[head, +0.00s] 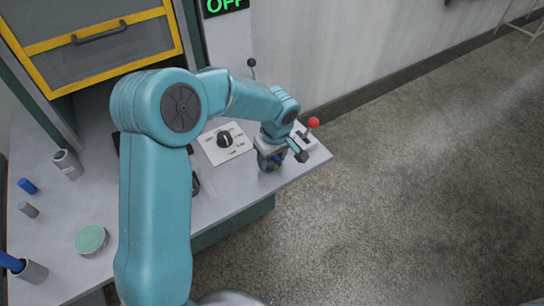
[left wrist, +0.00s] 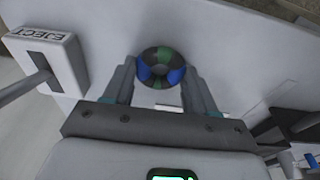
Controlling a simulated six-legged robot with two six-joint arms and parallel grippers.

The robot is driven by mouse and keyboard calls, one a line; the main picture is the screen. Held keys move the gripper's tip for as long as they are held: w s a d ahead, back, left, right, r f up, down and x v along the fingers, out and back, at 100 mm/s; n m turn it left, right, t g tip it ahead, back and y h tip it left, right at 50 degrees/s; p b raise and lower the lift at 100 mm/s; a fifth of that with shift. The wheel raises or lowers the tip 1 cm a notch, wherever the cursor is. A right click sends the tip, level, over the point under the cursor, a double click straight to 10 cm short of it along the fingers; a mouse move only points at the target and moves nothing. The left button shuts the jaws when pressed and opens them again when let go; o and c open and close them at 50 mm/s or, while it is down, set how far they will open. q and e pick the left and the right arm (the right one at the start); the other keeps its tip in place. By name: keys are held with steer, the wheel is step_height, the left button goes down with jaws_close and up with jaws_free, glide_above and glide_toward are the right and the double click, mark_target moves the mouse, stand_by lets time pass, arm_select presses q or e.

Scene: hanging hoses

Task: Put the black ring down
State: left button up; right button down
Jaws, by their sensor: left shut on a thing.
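The ring (left wrist: 161,54) is dark, with green and blue patches on it. In the left wrist view it sits between the two fingers of my left gripper (left wrist: 160,86), which is shut on it. In the head view my left gripper (head: 271,160) points down over the right end of the grey worktop (head: 232,192), and only a little of the ring's colour shows between the fingers. I cannot tell whether the ring touches the worktop. My right gripper is not in view.
A box marked EJECT (left wrist: 55,55) with a lever stands close to the gripper; its red knob (head: 313,122) shows in the head view. A black dial (head: 225,139) on a white plate is left of the gripper. A green-topped disc (head: 91,240) and small cylinders lie farther left.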

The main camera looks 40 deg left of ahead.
mark_target(275, 165)
arm_select(q)
steer(key=o, duration=1)
steer(key=shift+w, duration=0.1)
steer(key=shift+o, duration=0.2)
step_height(275, 165, up, 12)
steer(key=d, duration=0.1)
steer(key=shift+s+d, duration=0.35)
steer(key=shift+s, duration=0.1)
steer(key=shift+w, duration=0.1)
